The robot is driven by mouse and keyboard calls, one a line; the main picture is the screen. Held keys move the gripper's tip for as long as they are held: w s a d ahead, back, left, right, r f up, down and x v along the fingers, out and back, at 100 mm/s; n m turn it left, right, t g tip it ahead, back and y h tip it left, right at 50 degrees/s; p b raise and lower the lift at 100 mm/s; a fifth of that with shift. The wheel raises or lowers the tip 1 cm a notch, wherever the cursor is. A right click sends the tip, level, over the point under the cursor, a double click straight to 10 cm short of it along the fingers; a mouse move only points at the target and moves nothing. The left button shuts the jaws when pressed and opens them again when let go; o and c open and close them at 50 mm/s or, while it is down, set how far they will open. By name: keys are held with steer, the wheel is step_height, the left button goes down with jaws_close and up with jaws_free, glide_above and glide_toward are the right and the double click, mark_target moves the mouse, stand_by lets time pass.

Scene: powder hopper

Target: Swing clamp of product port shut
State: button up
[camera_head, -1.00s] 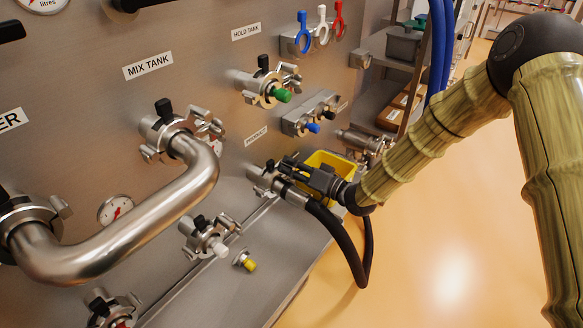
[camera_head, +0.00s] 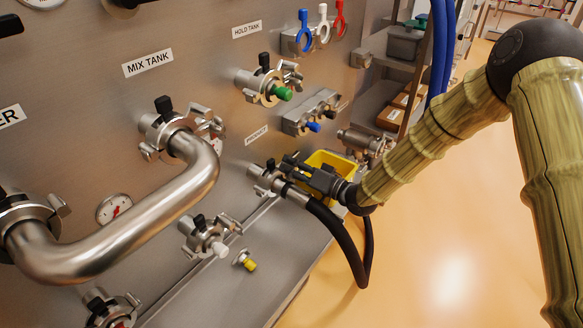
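The product port (camera_head: 262,173) is on the steel panel below the PRODUCT label (camera_head: 257,134). A black hose (camera_head: 340,238) with a metal end fitting (camera_head: 293,194) meets the port and hangs down in a loop. The port's clamp is small and partly hidden behind my gripper, so I cannot tell whether it is shut. My gripper (camera_head: 291,168) reaches in from the right, just above the hose fitting, with its fingers at the port. The gap between its fingers is too small to make out.
A yellow bin (camera_head: 331,161) stands behind my gripper. A curved steel pipe (camera_head: 150,215) sticks out from the mix tank port at left. The hold tank port (camera_head: 265,86) with a green plug is above. Open orange floor (camera_head: 450,240) lies at right.

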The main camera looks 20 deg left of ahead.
steer(key=p+v, duration=0.2)
steer(key=v, duration=0.7)
